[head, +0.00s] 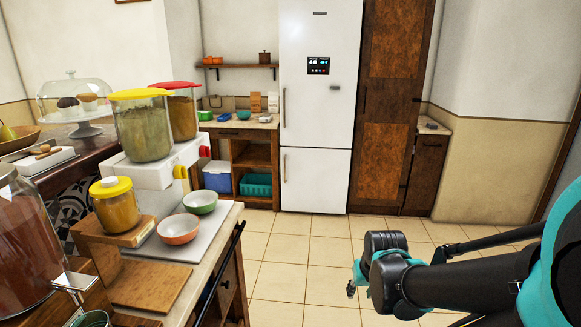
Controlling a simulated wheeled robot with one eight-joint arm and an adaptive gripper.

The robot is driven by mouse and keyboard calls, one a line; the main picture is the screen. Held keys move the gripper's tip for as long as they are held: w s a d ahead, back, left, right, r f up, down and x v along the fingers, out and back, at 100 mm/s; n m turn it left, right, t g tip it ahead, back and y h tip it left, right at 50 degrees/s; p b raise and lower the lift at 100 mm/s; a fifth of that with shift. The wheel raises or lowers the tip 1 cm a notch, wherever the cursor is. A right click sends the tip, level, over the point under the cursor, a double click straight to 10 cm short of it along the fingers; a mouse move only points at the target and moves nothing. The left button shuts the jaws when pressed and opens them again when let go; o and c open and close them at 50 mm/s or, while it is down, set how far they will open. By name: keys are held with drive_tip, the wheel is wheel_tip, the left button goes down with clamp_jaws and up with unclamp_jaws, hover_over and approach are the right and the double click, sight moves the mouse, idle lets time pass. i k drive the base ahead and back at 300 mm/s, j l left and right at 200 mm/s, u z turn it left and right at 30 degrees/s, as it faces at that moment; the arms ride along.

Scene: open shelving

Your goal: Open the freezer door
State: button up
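A tall white fridge-freezer (320,100) stands against the far wall, with a small dark display on its upper door. Its lower door, the freezer door (318,182), is shut, and a vertical handle (285,168) runs along its left side. The upper door is shut too, with its own handle (284,108) at the left. My gripper (353,282) is at the lower right, over the floor, well short of the fridge. Its fingers are small and partly hidden behind the wrist, so I cannot tell whether they are open or shut.
A counter with a drink dispenser (155,172), jars and bowls fills the left foreground; a dark rail (222,275) runs along its edge. Tiled floor (300,250) lies clear up to the fridge. A tall wooden cabinet (390,100) adjoins it on the right, open shelving (255,153) on the left.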

sight(314, 179)
drive_tip(key=i, duration=1.9)
drive_tip(key=i+u, duration=0.15)
drive_tip(key=i, duration=0.35)
drive_tip(key=i+l+u, duration=0.1)
drive_tip(key=i, duration=0.45)
drive_tip(key=i+l+u, duration=0.15)
drive_tip(key=i, duration=0.35)
